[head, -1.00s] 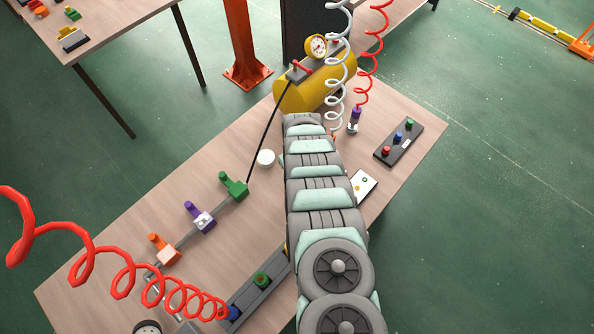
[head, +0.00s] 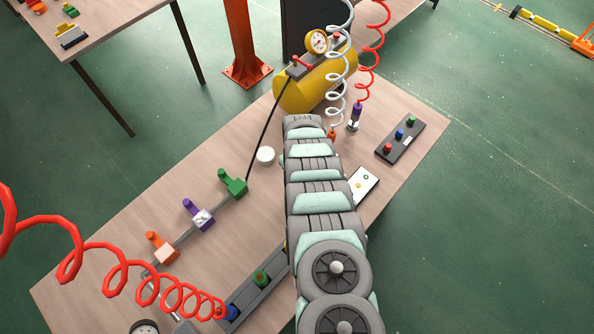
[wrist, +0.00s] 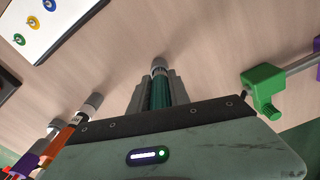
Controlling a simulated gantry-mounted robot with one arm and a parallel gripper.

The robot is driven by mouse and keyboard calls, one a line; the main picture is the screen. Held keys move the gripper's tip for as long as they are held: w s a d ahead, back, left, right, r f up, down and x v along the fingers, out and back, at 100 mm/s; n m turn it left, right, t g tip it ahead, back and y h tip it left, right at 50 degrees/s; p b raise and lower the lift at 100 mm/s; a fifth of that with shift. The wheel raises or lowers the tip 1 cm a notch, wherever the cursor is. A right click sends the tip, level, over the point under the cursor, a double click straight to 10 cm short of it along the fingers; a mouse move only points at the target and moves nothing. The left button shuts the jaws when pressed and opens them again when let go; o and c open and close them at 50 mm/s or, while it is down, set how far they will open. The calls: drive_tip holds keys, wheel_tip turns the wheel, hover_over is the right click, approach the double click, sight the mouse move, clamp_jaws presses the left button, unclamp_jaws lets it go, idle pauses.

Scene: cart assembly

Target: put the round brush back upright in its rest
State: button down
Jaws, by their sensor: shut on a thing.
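In the wrist view my gripper (wrist: 159,82) is shut on a green, rod-shaped tool with a grey round end (wrist: 160,93), which I take to be the round brush. Its grey end sticks out past the fingers, over the wood tabletop. Bristles cannot be made out. In the head view my own arm covers the gripper and the held tool. A dark grey rack (head: 251,299) with a green and a blue round piece lies partly behind my arm. Whether this is the brush's rest cannot be told.
A rail bears a green clamp (head: 232,183), a purple clamp (head: 197,214) and an orange clamp (head: 161,248). A red coiled hose (head: 128,277) crosses the left.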

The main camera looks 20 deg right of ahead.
drive_tip(key=shift+f+b, duration=0.75)
drive_tip(key=shift+f, duration=0.2)
drive_tip(key=shift+r, duration=0.1)
drive_tip(key=shift+r+p, duration=2.05)
drive_tip(key=shift+r, duration=0.1)
drive_tip(key=shift+w, duration=0.1)
drive_tip(key=w+a+r+p, duration=0.1)
drive_tip(key=w+r, duration=0.2)
drive_tip(key=r, duration=0.4)
drive_tip(key=w+a+r+p, duration=0.1)
drive_tip(key=w+r, duration=0.2)
drive_tip(key=r, duration=0.5)
drive_tip(key=shift+w+a+r, duration=0.25)
drive_tip(key=shift+w+a, duration=0.1)
